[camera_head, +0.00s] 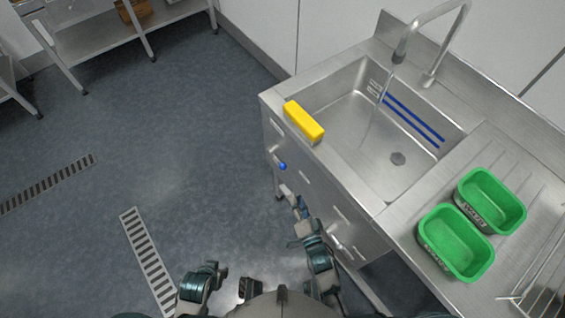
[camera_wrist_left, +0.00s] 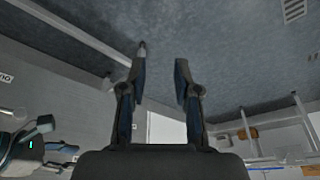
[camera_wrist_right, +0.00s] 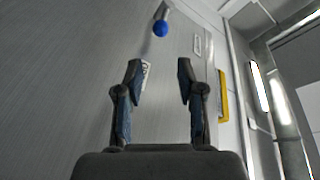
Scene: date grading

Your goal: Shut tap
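The steel tap (camera_head: 400,50) stands at the sink's back edge, and a thin stream of water (camera_head: 376,112) falls from its spout into the basin. A round blue knob (camera_head: 282,166) sits on the sink's front panel; it also shows near the top of the right wrist view (camera_wrist_right: 160,28) on a short metal stem. My right gripper (camera_head: 298,205) is at the front panel, a little below the knob and apart from it. In the right wrist view its fingers (camera_wrist_right: 158,75) are open and empty. My left gripper's fingers (camera_wrist_left: 160,62) are open and empty over the floor.
A yellow block (camera_head: 304,120) lies on the sink's front left rim. Two green tubs (camera_head: 456,242) stand on the drainboard at the right, near a wire rack (camera_head: 535,290). Steel shelving (camera_head: 100,35) is at the far left. The floor (camera_head: 130,140) left of the sink is clear.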

